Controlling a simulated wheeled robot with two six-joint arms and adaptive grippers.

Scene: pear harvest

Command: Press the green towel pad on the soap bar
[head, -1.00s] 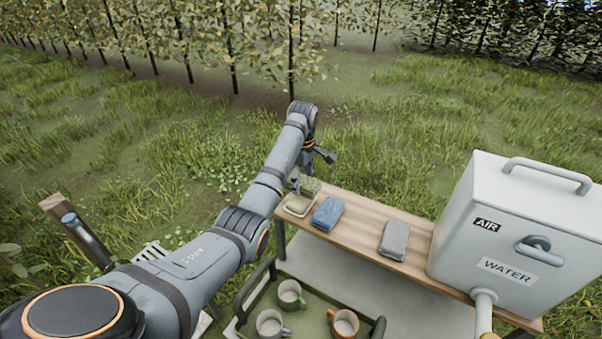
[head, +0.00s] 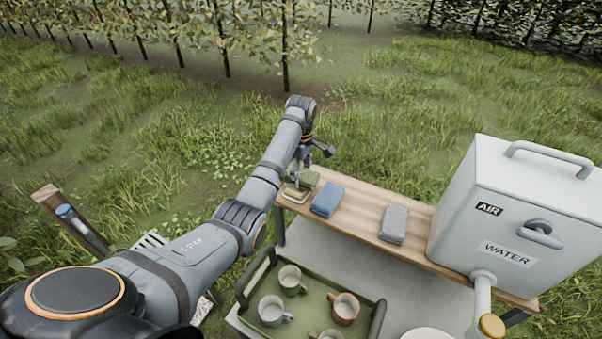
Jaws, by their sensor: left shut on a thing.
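The green towel pad (head: 308,178) is at the far left end of the wooden shelf. My left gripper (head: 300,176) is shut on it, with the fingers partly hidden by my own wrist. A small pale-rimmed dish (head: 294,197) with a greenish top sits just below and left of the pad in the picture. The soap bar cannot be made out separately there. The pad overlaps the dish's far side; whether they touch I cannot tell. My right gripper is not in view.
A blue towel (head: 327,199) and a grey towel (head: 394,224) lie along the shelf (head: 361,211). A white water tank (head: 520,215) stands at its right end. A green tray (head: 262,313) with several mugs is in front.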

